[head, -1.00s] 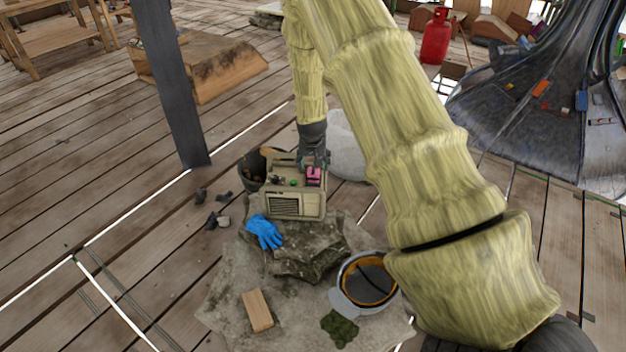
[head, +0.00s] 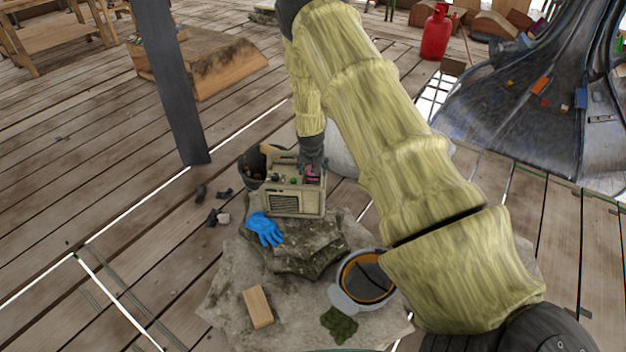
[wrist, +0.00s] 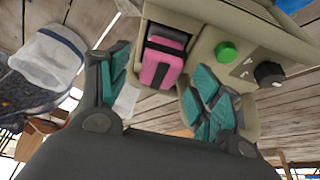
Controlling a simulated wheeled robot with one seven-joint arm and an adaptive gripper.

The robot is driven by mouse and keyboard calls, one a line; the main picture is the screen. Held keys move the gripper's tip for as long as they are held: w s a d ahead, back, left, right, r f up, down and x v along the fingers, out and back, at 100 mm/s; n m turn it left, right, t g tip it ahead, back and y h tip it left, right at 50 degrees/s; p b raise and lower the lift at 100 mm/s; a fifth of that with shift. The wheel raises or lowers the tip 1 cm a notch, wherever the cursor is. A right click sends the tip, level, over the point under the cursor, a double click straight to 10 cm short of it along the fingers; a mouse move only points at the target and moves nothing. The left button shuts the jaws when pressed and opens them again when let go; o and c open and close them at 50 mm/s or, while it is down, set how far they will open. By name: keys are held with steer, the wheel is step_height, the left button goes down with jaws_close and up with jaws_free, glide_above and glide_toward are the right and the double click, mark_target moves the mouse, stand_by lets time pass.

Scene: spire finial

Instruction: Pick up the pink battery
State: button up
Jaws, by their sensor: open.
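The pink battery (wrist: 161,60) sits on top of a beige box-shaped device (head: 295,202), in a slot near its right end. In the head view only a small part of the pink battery (head: 313,171) shows below my gripper. My gripper (wrist: 155,85) is open, with one teal-padded finger on each side of the battery in the wrist view. The fingers look apart from the battery. In the head view my gripper (head: 312,166) is right over the device's top, and its fingertips are partly hidden.
The device stands on a rough stone block with a blue glove (head: 265,229) in front. A dark bucket (head: 253,166) is behind left. A helmet (head: 364,280), wooden block (head: 258,307) and moss clump (head: 339,324) lie in front. A green knob (wrist: 225,51) sits beside the battery.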

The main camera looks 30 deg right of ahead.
steer(key=shift+x, duration=1.2)
jaws_close()
